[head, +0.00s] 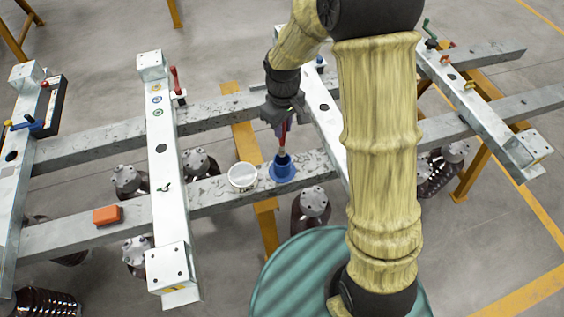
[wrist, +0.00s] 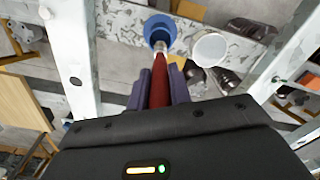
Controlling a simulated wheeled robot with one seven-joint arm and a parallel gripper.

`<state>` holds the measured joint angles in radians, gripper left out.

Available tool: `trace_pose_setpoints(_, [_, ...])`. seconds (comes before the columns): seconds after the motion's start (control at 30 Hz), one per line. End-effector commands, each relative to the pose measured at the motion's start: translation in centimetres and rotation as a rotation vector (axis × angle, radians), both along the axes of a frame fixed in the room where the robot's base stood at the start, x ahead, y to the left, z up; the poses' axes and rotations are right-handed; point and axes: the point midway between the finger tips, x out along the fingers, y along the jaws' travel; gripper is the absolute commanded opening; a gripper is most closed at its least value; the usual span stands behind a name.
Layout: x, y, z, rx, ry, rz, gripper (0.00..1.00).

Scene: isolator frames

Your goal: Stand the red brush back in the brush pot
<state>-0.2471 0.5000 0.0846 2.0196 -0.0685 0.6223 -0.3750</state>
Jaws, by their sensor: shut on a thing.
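The red brush (head: 283,137) is held between the jaws of my gripper (head: 281,127), handle up and bristle end down. The blue brush pot (head: 283,172) stands on the galvanised beam directly below my gripper. The brush's lower end shows at the pot's mouth; I cannot tell how deep it sits. In the wrist view the red handle (wrist: 159,82) runs between the purple fingers of my gripper (wrist: 160,92), and its far end overlaps the opening of the blue pot (wrist: 151,24). The pot's inside is mostly hidden.
A white tub (head: 242,177) stands close beside the pot on its left; it also shows in the wrist view (wrist: 209,49). An orange block (head: 107,215) lies farther left. A white crossbeam (head: 322,112) rises just right of the pot. A teal drum (head: 300,275) is in front.

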Motion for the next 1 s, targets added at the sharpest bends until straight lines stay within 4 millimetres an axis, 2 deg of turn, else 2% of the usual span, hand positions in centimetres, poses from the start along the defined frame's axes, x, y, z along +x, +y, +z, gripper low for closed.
trace_pose_setpoints(0.2, [-0.1,0.0,-4.0,-0.002,0.006,-0.001,0.00])
trace_pose_setpoints(0.3, [-0.1,-0.1,-5.2,-0.001,0.004,-0.001,0.00])
trace_pose_setpoints(0.67, [-0.1,0.2,-5.7,0.000,0.001,0.003,0.00])
trace_pose_setpoints(0.9, [-0.1,0.1,-8.7,-0.001,0.004,0.002,0.00])
trace_pose_setpoints(1.0, [-0.1,0.1,-9.3,-0.001,0.002,0.002,0.00])
